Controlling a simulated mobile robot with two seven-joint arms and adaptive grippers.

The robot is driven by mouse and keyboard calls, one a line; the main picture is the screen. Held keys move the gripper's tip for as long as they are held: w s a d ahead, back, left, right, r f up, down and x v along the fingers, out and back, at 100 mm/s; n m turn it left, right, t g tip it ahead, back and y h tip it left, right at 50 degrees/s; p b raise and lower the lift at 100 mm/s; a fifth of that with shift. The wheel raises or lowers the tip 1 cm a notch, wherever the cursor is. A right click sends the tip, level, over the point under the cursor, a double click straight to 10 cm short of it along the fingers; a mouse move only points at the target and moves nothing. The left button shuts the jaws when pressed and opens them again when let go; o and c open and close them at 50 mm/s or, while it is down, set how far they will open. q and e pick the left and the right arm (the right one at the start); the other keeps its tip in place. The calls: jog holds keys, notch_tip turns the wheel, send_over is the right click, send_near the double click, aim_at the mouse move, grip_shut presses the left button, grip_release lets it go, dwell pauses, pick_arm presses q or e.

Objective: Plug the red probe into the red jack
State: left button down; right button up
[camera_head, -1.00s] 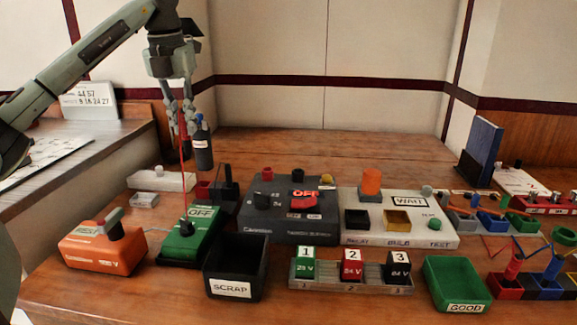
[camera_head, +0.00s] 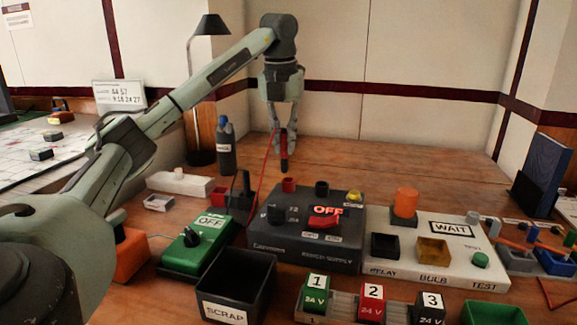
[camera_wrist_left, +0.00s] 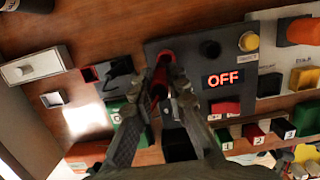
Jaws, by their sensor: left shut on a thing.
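My left gripper (camera_head: 284,143) is shut on the red probe (camera_head: 284,162), which hangs roughly upright with its tip end down. The red jack (camera_head: 289,185) is a red socket at the back left of the dark power supply (camera_head: 265,235). In the head view the probe is above and apart from the jack, and its depth relative to it is hard to judge. In the left wrist view the probe (camera_wrist_left: 158,88) is between the fingers, and the red jack (camera_wrist_left: 166,57) shows partly hidden beyond the fingertips. My right gripper is not in view.
A black jack (camera_head: 322,188) and a yellow jack (camera_head: 354,196) sit beside the red one. A thin red cable (camera_head: 264,170) hangs from the probe. A black probe holder (camera_head: 241,190), a dark bottle (camera_head: 225,150) and the green meter (camera_head: 196,246) stand to the left. Table behind the supply is clear.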

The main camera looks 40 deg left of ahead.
pick_arm(q)
jog(key=shift+w+d+f, duration=0.3)
jog(key=shift+w+f, duration=0.05)
jog(key=shift+f, duration=0.05)
notch_tip(320, 180, down, 3)
jog(key=shift+f+b, duration=0.1)
jog(key=shift+b, duration=0.35)
jog(key=shift+f, duration=0.25)
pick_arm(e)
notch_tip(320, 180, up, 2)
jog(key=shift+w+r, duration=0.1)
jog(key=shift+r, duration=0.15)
pick_arm(q)
jog(key=shift+f, duration=0.15)
jog(key=c, duration=1.5)
grip_release()
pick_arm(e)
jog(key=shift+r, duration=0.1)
